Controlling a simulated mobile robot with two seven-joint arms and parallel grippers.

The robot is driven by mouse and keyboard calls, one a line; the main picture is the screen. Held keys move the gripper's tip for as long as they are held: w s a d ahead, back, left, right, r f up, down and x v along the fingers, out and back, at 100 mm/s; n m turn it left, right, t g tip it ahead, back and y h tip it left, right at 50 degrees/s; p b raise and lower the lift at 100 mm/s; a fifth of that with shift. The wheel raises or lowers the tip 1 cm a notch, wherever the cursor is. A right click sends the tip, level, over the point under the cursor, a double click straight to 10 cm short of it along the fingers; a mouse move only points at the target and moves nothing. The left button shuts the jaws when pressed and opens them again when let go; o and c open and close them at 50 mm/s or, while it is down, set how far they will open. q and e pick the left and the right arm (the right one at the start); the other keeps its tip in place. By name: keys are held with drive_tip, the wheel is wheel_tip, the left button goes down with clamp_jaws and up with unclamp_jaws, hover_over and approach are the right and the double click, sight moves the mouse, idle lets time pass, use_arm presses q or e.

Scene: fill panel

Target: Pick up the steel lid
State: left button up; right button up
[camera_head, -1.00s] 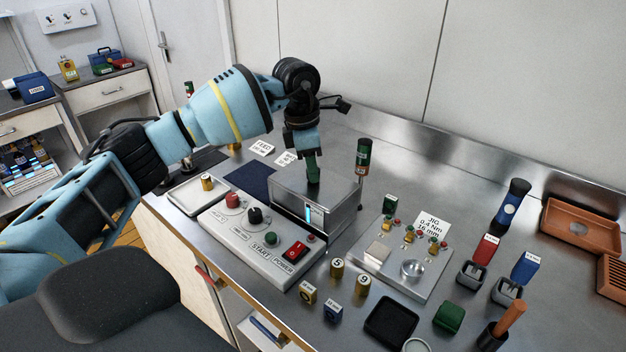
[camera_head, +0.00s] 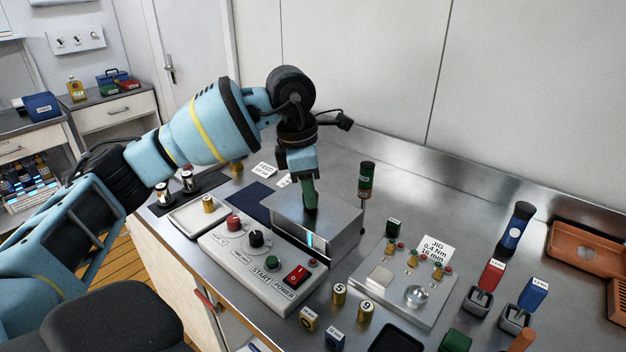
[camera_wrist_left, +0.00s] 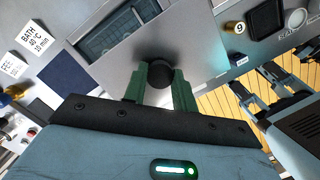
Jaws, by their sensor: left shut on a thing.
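The steel lid (camera_head: 335,211) is the flat grey top of the steel bath box (camera_head: 338,240) in the middle of the bench. It also shows in the left wrist view (camera_wrist_left: 215,50), with a round black knob (camera_wrist_left: 160,73) on it. My left gripper (camera_head: 310,208) points down over the lid. Its green fingers (camera_wrist_left: 160,85) are shut on the knob, one on each side. I cannot tell whether the lid is raised from the box. My right gripper is not clearly seen.
A control panel (camera_head: 262,262) with knobs and a red switch stands in front of the box. A jig plate (camera_head: 402,289) lies right, a pale tray (camera_head: 197,217) left.

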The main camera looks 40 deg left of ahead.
use_arm(q)
drive_tip(key=s+d, duration=0.4)
drive_tip(key=s, duration=0.4)
drive_tip(key=shift+s+d+r, duration=0.2)
drive_tip(key=shift+s+r, duration=0.15)
drive_tip(key=shift+r, duration=0.1)
